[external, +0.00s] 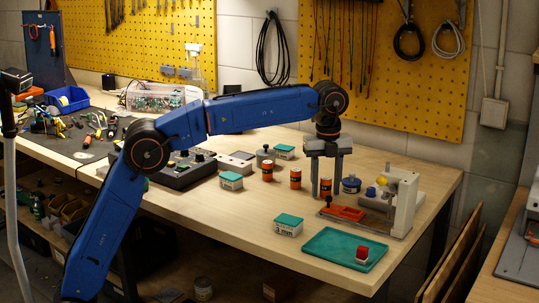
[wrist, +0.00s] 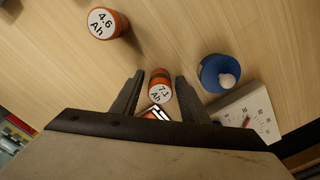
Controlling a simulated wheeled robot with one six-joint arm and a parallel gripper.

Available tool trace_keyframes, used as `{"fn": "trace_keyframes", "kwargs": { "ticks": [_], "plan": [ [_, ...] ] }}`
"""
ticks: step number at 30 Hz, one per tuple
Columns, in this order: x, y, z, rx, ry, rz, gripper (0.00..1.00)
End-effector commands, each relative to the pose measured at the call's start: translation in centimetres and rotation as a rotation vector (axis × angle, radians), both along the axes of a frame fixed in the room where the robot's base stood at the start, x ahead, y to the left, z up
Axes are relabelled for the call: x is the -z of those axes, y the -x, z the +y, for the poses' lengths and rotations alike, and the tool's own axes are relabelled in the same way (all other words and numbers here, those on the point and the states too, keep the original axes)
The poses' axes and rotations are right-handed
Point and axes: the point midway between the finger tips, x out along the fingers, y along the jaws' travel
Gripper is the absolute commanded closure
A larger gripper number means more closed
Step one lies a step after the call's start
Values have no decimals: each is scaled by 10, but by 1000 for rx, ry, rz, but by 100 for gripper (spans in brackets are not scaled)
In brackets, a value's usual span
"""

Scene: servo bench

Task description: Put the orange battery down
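An orange battery (external: 326,187) with a dark band is upright between the fingers of my gripper (external: 326,193), and it appears to stand on the bench. In the wrist view this battery (wrist: 160,88) shows a white top marked 7.1 Ah. My gripper (wrist: 160,78) has a finger on each side of it, with a narrow gap showing on both sides, so it looks open around the battery. Two similar orange batteries, one near (external: 295,178) and one farther left (external: 267,171), stand on the bench. One marked 4.6 Ah (wrist: 108,22) shows in the wrist view.
A blue round piece (external: 351,184) and a white fixture (external: 404,204) stand close on the right, with a red-orange tray (external: 345,213) in front. Green-lidded boxes (external: 288,225) stand nearby.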

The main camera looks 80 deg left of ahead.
Motion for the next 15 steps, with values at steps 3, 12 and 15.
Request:
{"fn": "trace_keyframes", "kwargs": {
  "ticks": [3,12,15],
  "plan": [
    [0,0,0,0,0,0,56],
    [-7,0,0,0,0,0,56],
    [-19,-1,0,0,0,-2,56]
  ]
}}
